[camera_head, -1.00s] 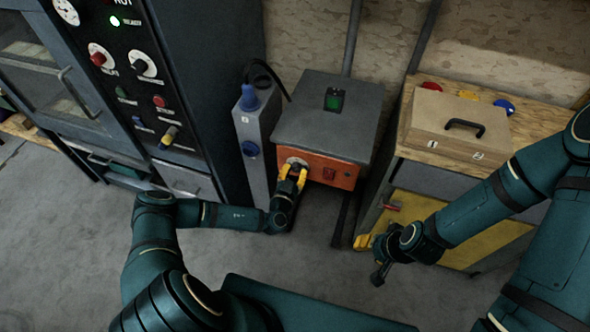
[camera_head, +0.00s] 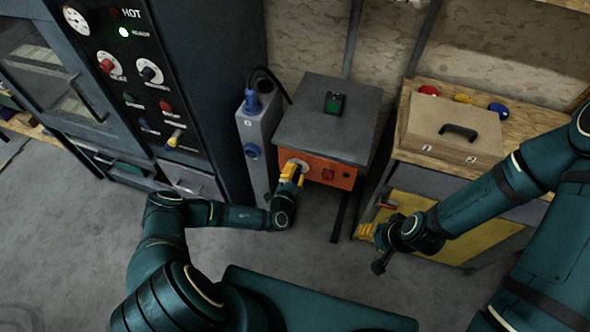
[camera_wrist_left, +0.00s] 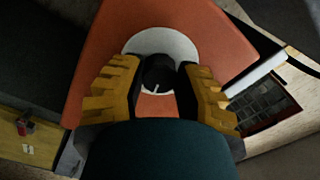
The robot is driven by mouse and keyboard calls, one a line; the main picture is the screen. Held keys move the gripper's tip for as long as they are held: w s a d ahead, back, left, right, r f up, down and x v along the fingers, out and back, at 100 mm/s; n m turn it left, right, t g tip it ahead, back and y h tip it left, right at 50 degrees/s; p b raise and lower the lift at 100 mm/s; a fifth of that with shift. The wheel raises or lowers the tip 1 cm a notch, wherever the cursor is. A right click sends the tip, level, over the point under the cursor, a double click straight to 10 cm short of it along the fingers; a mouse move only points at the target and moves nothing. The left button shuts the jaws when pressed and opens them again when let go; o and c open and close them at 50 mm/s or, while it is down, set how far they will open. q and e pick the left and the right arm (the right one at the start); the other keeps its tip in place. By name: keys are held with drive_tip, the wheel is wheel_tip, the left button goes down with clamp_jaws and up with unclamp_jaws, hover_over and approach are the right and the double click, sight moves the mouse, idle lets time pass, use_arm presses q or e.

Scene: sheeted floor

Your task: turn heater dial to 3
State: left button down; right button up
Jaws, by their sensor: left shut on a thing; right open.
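The heater is a grey-topped box with an orange front panel (camera_head: 334,176) in the head view. Its dial shows in the left wrist view as a black knob (camera_wrist_left: 158,76) with a white pointer line, on a round white plate (camera_wrist_left: 180,43). The plate's numbers cannot be read. My left gripper (camera_head: 292,170) has yellow fingers, one on each side of the knob, shut on it. In the left wrist view the gripper (camera_wrist_left: 158,82) hides part of the plate. My right gripper (camera_head: 371,235) is open and empty, low in front of the workbench.
A grey box with a blue plug (camera_head: 252,102) stands left of the heater. A dark oven cabinet (camera_head: 200,80) is further left. A workbench with a wooden case (camera_head: 455,125) is at right.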

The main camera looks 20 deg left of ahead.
use_arm(q)
drive_tip(key=m+p, duration=0.1)
drive_tip(key=m, duration=0.3)
drive_tip(key=m+p, duration=0.2)
drive_tip(key=m, duration=0.2)
drive_tip(key=shift+w+a+r+m, duration=0.1)
drive_tip(key=shift+a+r+m, duration=0.1)
drive_tip(key=shift+m, duration=0.1)
drive_tip(key=shift+p, duration=0.3)
drive_tip(key=c, duration=0.6)
unclamp_jaws()
drive_tip(key=shift+d, duration=0.1)
